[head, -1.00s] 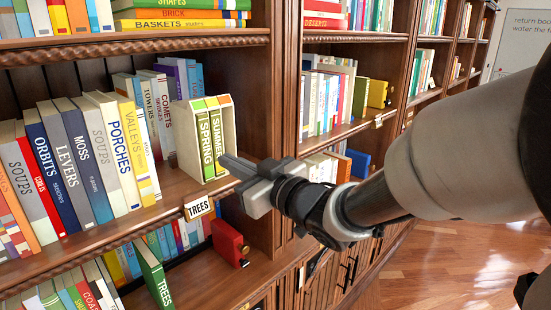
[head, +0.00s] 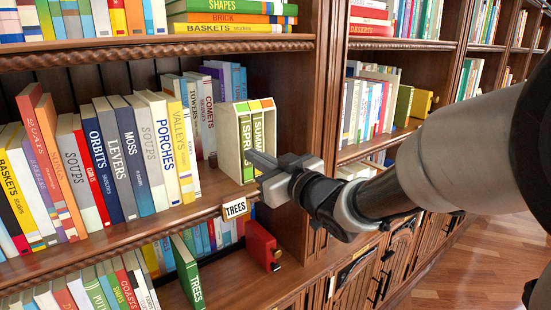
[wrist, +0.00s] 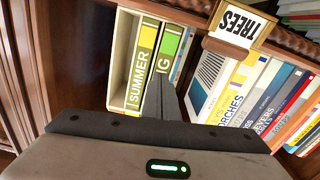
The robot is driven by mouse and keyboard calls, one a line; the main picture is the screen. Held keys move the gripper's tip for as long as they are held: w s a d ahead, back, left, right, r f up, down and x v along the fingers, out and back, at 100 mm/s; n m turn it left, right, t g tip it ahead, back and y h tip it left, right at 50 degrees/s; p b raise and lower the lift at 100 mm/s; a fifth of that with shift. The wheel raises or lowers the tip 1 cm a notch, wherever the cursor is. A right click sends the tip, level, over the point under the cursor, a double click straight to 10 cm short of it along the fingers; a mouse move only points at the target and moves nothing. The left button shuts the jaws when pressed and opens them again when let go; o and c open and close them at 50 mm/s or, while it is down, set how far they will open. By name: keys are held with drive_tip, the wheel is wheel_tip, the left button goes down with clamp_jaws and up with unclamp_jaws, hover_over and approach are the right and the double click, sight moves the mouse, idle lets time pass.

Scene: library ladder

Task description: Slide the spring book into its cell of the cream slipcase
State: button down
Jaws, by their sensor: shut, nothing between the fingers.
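The cream slipcase (head: 229,145) stands upright on the middle shelf. The green spring book (head: 245,130) is upright in its left cell, with the green and yellow summer book (head: 258,130) beside it on the right. My gripper (head: 252,156) is shut and empty, its fingertips in front of the spring book's spine and hiding the lower letters. Whether they touch the spine I cannot tell. In the wrist view, which is upside down, the gripper (wrist: 160,80) covers most of the spring book (wrist: 170,43); the summer book (wrist: 141,65) shows clearly, with a recessed cell beside it.
A row of upright books (head: 125,150) fills the shelf left of the slipcase. A TREES label (head: 235,208) hangs on the shelf edge below it. The bookcase's upright post (head: 325,110) stands to the right.

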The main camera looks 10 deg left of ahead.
drive_tip(key=shift+w+a, duration=0.35)
drive_tip(key=shift+a, duration=0.05)
idle(0.4)
